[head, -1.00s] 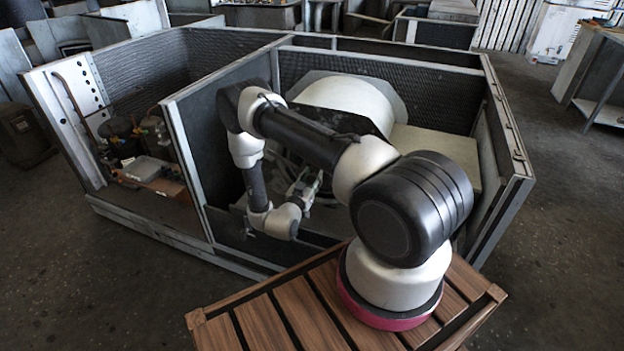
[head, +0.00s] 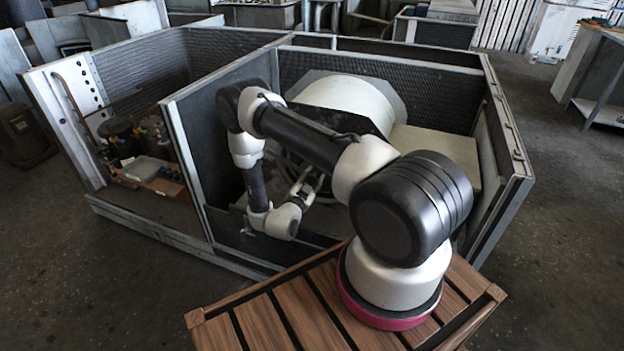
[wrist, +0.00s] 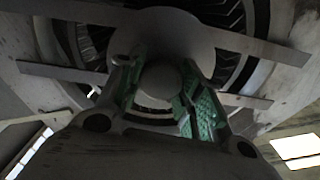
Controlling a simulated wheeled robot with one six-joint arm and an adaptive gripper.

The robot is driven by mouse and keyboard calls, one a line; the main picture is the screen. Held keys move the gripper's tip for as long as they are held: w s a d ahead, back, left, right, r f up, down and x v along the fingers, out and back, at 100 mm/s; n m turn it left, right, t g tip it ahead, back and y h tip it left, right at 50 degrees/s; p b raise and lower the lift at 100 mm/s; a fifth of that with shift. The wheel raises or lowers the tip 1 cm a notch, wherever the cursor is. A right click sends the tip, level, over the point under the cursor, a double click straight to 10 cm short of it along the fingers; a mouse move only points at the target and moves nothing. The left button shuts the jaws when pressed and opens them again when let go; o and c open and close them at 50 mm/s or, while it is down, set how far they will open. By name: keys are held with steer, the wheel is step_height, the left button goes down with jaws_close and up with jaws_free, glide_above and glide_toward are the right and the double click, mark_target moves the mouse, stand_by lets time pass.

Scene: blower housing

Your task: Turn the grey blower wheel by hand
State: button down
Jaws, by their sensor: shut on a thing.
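The grey blower wheel shows in the wrist view as a ring of dark vanes (wrist: 232,68) around a grey central disc (wrist: 165,38). A smaller round grey hub end (wrist: 160,82) stands in front of the disc. My gripper (wrist: 160,92) has its green-padded fingers on either side of this hub end and is shut on it. The pads hide the contact partly. In the head view my gripper (head: 308,184) reaches into the cabinet at the wheel's opening. My arm hides most of the wheel there.
The pale blower housing (head: 345,100) stands inside the grey cabinet (head: 190,140), whose walls and divider surround my forearm closely. Flat metal struts (wrist: 65,72) cross the wheel's opening near my fingers. Pipes and a box (head: 150,175) fill the left compartment. A slatted wooden platform (head: 290,318) is in front.

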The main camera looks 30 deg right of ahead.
stand_by(0.4)
steer(key=c, duration=1)
jaws_free()
steer(key=shift+o, duration=0.2)
steer(key=v, duration=1.2)
